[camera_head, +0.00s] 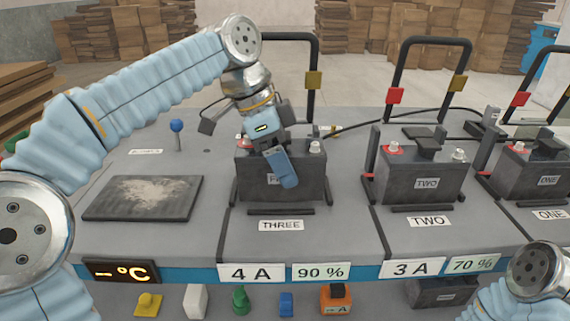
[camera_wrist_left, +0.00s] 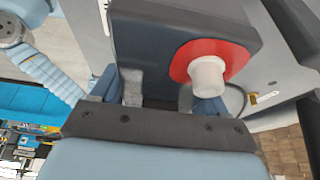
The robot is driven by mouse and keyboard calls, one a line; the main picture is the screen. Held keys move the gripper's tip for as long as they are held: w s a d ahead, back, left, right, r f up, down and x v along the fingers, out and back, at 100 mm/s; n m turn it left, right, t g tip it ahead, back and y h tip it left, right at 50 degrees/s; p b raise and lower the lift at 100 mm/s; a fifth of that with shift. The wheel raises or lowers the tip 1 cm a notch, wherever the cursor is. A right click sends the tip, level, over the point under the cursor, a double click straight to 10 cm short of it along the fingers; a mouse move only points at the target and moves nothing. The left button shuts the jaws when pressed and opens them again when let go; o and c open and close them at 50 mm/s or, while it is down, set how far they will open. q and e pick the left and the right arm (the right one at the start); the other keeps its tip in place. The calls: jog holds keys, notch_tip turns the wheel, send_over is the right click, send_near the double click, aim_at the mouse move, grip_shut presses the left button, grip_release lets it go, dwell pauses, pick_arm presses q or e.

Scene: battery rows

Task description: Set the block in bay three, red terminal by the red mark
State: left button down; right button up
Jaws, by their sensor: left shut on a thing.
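The dark block (camera_head: 260,185) stands in bay three, above the THREE label (camera_head: 281,225), and looks upright and low between the bay's side guides. Its red terminal (camera_head: 243,141) is at its left and its grey terminal (camera_head: 316,147) at its right. My left gripper (camera_head: 274,155) is over the block's top middle, shut on it; the grip itself is partly hidden. In the left wrist view the red-ringed terminal (camera_wrist_left: 208,75) shows beside the fingers. Bay three's yellow mark (camera_head: 313,80) is on the right post; my arm hides the left post and any red mark there. My right gripper is out of view.
Blocks TWO (camera_head: 425,183) and ONE (camera_head: 545,180) stand in their bays to the right. A dark scuffed pad (camera_head: 145,197) lies at the left, near a blue-knobbed lever (camera_head: 177,127). Small items, including a yellow one (camera_head: 148,304), lie below the front edge. A cable runs behind the bays.

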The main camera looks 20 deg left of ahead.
pick_arm(q)
jog(key=shift+w+f, duration=0.2)
jog(key=shift+w, duration=0.05)
jog(key=shift+f, duration=0.4)
jog(key=shift+f+b, duration=0.15)
jog(key=shift+b, duration=0.15)
grip_release()
jog(key=shift+s+f, duration=0.1)
